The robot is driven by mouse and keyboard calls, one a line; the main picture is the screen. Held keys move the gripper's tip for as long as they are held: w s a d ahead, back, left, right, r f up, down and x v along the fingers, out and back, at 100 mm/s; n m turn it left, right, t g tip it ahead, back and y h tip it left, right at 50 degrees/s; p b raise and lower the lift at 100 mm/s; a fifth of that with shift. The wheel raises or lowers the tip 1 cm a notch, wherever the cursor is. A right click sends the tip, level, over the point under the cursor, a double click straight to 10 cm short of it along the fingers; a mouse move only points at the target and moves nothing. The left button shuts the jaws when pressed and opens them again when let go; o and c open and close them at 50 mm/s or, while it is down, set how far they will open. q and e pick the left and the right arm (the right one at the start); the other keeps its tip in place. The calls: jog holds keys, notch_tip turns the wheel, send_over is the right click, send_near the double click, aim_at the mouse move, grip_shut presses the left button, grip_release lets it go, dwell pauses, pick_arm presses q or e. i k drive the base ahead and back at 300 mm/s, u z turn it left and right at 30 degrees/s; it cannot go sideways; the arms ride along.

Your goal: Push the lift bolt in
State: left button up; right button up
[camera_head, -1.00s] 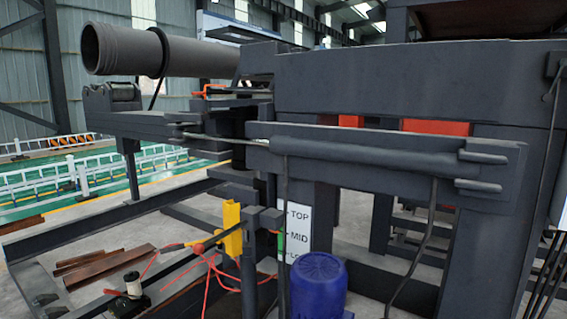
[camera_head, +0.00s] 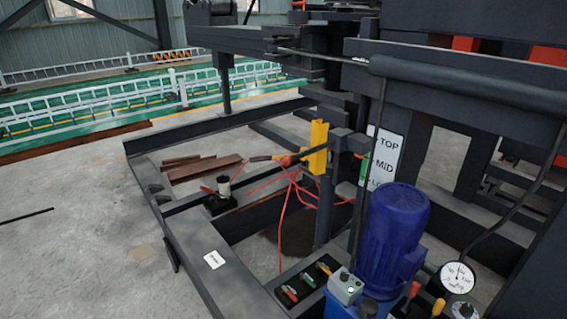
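I cannot tell for certain which part is the lift bolt. A dark rod (camera_head: 268,158) with a red part at its middle lies level and reaches a yellow bracket (camera_head: 318,146) on a dark upright post. A white sign (camera_head: 384,160) reading TOP and MID stands just right of the bracket, with a green marker beside it. The sign's lowest line is partly hidden by the blue motor. Neither of my grippers is in view.
A blue motor (camera_head: 396,230) stands in front of the sign. Red cables hang below the bracket. Dark beams (camera_head: 215,262) frame the left side; open concrete floor (camera_head: 70,200) lies beyond.

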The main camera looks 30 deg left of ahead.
aim_at(286, 161)
jog(key=k, duration=1)
jog(key=u, duration=1.3)
jog(key=i, duration=1.75)
jog(key=z, duration=1.6)
